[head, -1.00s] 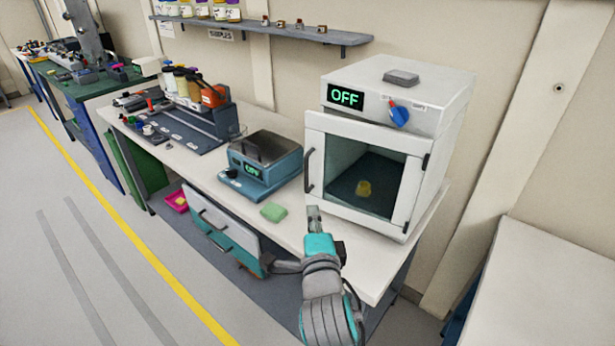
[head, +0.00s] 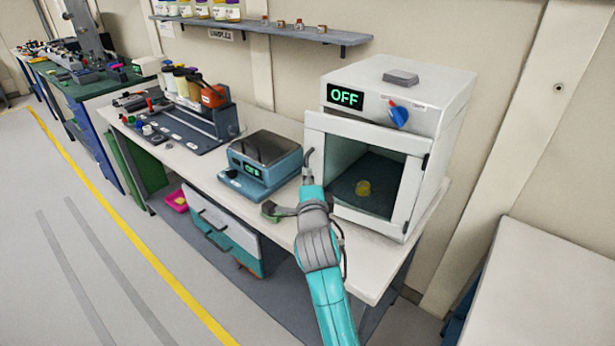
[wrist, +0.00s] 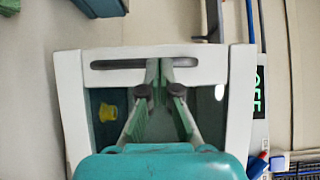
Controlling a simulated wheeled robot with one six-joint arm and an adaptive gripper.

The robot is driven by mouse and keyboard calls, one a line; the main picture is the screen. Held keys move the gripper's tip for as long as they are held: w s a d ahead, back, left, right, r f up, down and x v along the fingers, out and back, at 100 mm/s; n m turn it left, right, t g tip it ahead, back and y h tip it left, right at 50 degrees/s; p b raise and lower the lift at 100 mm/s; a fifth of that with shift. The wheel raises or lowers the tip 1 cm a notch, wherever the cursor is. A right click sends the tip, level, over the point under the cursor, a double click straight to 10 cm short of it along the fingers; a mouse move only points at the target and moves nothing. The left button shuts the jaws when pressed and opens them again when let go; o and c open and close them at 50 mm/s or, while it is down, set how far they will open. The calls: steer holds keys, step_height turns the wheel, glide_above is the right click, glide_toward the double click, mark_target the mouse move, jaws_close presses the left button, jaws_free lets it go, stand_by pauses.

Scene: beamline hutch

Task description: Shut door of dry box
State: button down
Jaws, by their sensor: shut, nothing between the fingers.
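The dry box (head: 440,120) is a white cabinet on the right of the bench. Its white-framed glass door (head: 360,130) has hinges on the right and a dark handle (head: 311,158) on the left. The door covers the front; I cannot tell whether it sits flush. My gripper (head: 308,180) is shut and empty at the door's left edge, by the lower part of the handle, which it partly hides. In the wrist view my fingertips (wrist: 159,68) overlap the dark handle bar (wrist: 120,64); contact is unclear. A yellow item (head: 363,188) shows behind the glass.
A blue balance (head: 264,165) stands left of the dry box. A green block (head: 268,209) lies in front of it, partly behind my arm. A rack with bottles (head: 205,115) is further left. The drawer cabinet (head: 225,235) is below the bench. Floor at left is clear.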

mark_target(315, 161)
steer(key=shift+w, duration=0.1)
steer(key=w, duration=0.1)
steer(key=w+d, duration=0.1)
steer(key=w, duration=0.2)
steer(key=shift+w+d, duration=0.25)
steer(key=shift+d, duration=0.05)
steer(key=shift+w+d+r, duration=0.1)
steer(key=shift+r, duration=0.05)
